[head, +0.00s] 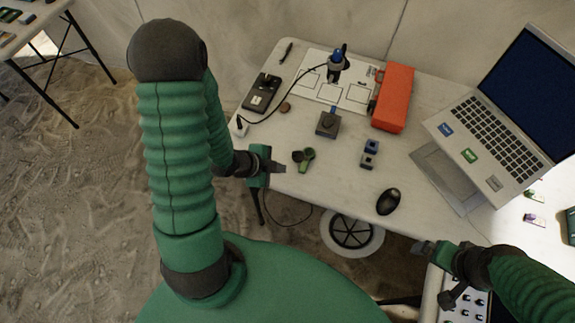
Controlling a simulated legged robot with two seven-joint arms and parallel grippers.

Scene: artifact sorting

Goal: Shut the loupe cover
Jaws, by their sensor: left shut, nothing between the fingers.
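The loupe (304,158) is a small green and dark piece lying on the white table, left of the middle of the table's near half. Its dark round part and green part show side by side; whether its cover is open is too small to tell. My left gripper (276,167) is shut and empty at the table's left edge, just left of the loupe and apart from it. My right gripper (424,248) is at the table's near right side, far from the loupe; its fingers are too small to read.
A grey box (328,123), a blue-grey block pair (370,152) and a black mouse (388,201) stand on the table (330,190). An orange case (394,98), a black device (262,92) and a laptop (470,130) lie farther back. Bare tabletop lies right of the loupe.

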